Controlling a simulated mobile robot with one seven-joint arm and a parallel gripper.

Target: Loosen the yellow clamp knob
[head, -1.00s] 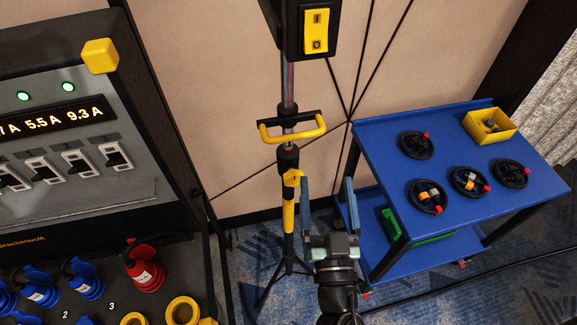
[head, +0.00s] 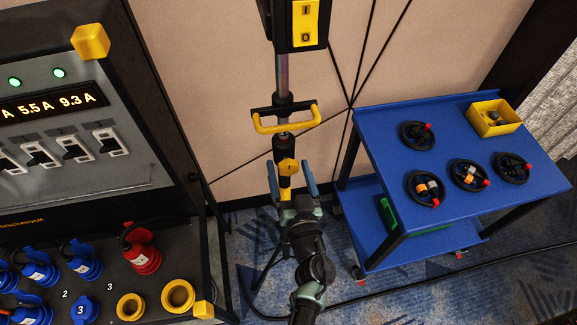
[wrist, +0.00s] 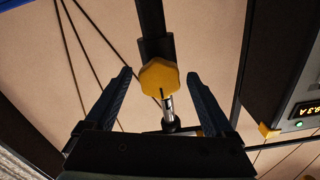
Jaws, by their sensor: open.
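The yellow clamp knob (head: 286,166) sits on the stand's pole (head: 282,75), below the yellow handle (head: 287,122). In the wrist view the knob (wrist: 160,77) faces me as a lobed yellow disc with a dark mark at its lower edge. My gripper (head: 291,178) is open, with its two blue fingers to the left and right of the knob in the head view. In the wrist view the fingers (wrist: 163,88) spread on both sides of the knob, with clear gaps. I cannot tell whether the fingertips reach its depth.
A black box with a yellow switch (head: 305,23) tops the pole. A blue cart (head: 390,165) with coiled cables and a yellow bin (head: 492,118) stands right. A power panel (head: 60,150) with sockets stands left. A cable (head: 420,272) crosses the carpet.

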